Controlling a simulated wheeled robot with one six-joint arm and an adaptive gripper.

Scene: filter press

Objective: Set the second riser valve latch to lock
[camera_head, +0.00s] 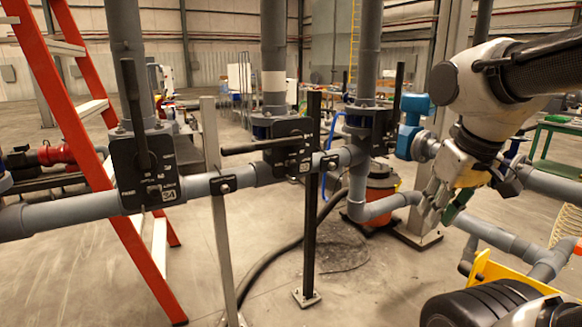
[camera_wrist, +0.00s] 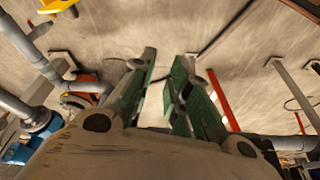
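Three riser valves sit along the grey horizontal pipe in the head view. The left valve (camera_head: 145,168) has a black plate and an upright lever. The middle valve (camera_head: 288,146), second from either side, has a black plate with white markings and a lever (camera_head: 248,148) lying level toward the left. Its latch is too small to read. The right valve (camera_head: 375,128) has an upright lever. My gripper (camera_head: 436,207) hangs at the right, pointing down and apart from all the valves. In the wrist view its green-padded fingers (camera_wrist: 170,75) stand apart with nothing between them.
A red ladder (camera_head: 75,120) stands at the left. Posts (camera_head: 311,200) support the pipe. An orange-red vessel (camera_head: 380,190) and a blue fitting (camera_head: 410,125) are near my arm. The concrete floor in front of the pipe is clear.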

